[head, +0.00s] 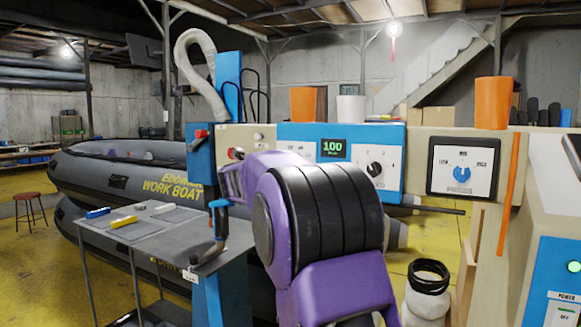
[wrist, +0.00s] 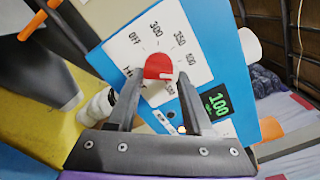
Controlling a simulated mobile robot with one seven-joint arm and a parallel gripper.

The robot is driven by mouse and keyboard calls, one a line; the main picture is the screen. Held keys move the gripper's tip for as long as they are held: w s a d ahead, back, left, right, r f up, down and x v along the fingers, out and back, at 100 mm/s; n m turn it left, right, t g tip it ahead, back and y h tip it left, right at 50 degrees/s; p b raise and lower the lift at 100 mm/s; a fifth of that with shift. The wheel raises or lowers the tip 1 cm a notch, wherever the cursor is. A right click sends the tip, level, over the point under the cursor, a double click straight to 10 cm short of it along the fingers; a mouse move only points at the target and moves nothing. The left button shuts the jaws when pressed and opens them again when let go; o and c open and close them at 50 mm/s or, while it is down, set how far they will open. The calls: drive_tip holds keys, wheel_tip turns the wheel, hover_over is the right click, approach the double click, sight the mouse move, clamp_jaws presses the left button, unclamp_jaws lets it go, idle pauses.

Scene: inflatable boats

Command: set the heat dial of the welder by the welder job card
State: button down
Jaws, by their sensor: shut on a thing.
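The welder's heat dial is a white plate (wrist: 128,55) with a red knob (wrist: 158,65) on a blue housing. Its marks include OFF, 300, 350 and 400; lower marks are partly hidden by my fingers. My gripper (wrist: 160,75) is shut on the red knob, one finger on each side. A white mark on the knob shows at its lower right side, but I cannot tell the exact setting. I cannot make out a job card.
A black speed knob (head: 375,169) sits right of the display. A separate machine has a blue knob (head: 462,174). A grey table (head: 150,232) with several small tools stands at the left, before a grey inflatable boat (head: 120,178). Orange (head: 492,103) and white (head: 351,109) cups stand on top.

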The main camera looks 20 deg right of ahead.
drive_tip(key=shift+f+m, duration=0.15)
drive_tip(key=shift+m, duration=2.05)
drive_tip(key=shift+c, duration=1.5)
unclamp_jaws()
drive_tip(key=shift+a, duration=0.1)
drive_tip(key=v, duration=1.7)
drive_tip(key=shift+s+a, duration=0.1)
drive_tip(key=shift+a, duration=0.05)
